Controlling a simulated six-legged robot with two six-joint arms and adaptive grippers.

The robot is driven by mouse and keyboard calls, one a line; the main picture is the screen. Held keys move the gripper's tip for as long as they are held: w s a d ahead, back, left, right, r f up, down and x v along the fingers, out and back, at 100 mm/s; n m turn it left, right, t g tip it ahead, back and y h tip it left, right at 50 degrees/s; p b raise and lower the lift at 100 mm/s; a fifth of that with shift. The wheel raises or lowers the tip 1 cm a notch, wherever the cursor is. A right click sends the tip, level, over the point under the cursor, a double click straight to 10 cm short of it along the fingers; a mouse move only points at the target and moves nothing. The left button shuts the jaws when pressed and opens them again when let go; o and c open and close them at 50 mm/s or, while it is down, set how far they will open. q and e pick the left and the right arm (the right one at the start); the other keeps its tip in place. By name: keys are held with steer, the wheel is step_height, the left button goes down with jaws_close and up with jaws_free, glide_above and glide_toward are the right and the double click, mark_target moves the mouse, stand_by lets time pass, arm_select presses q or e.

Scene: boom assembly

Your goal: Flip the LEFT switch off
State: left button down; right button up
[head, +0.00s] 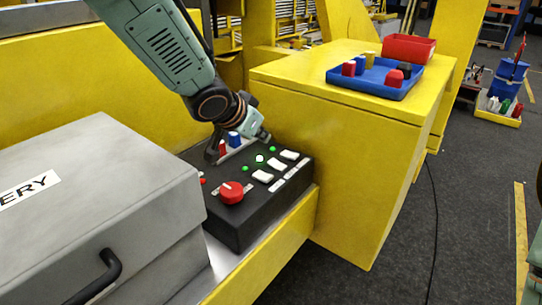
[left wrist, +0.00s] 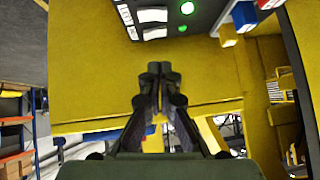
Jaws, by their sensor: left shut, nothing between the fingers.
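The black control box (head: 240,215) carries a row of white switches. One switch is at the near left (head: 262,176), one in the middle (head: 277,164) and one at the far right (head: 289,155). Small green lights (head: 246,168) sit beside them; the middle light (head: 259,158) looks whiter. My left gripper (head: 263,135) is shut and empty, just beyond the far right end of the row, apart from the switches. The left wrist view shows its closed fingertips (left wrist: 158,70) in front of yellow metal, with two white switches (left wrist: 153,15) above them. My right gripper is not in view.
A red knob (head: 232,192) is on the box's near left. Red and blue pieces (head: 234,139) stand behind it. A grey lidded case (head: 95,200) fills the left. A yellow cabinet (head: 345,170) stands right, bearing a blue tray (head: 380,90) and red bin (head: 408,48).

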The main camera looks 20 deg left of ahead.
arm_select(q)
glide_above(273, 165)
step_height(273, 165, down, 6)
steer(key=shift+r, duration=0.15)
step_height(273, 165, down, 2)
steer(key=shift+s+a+f+b, duration=0.15)
steer(key=shift+f+b, duration=0.1)
steer(key=shift+b, duration=0.25)
steer(key=shift+a+f, duration=0.1)
steer(key=shift+f, duration=0.5)
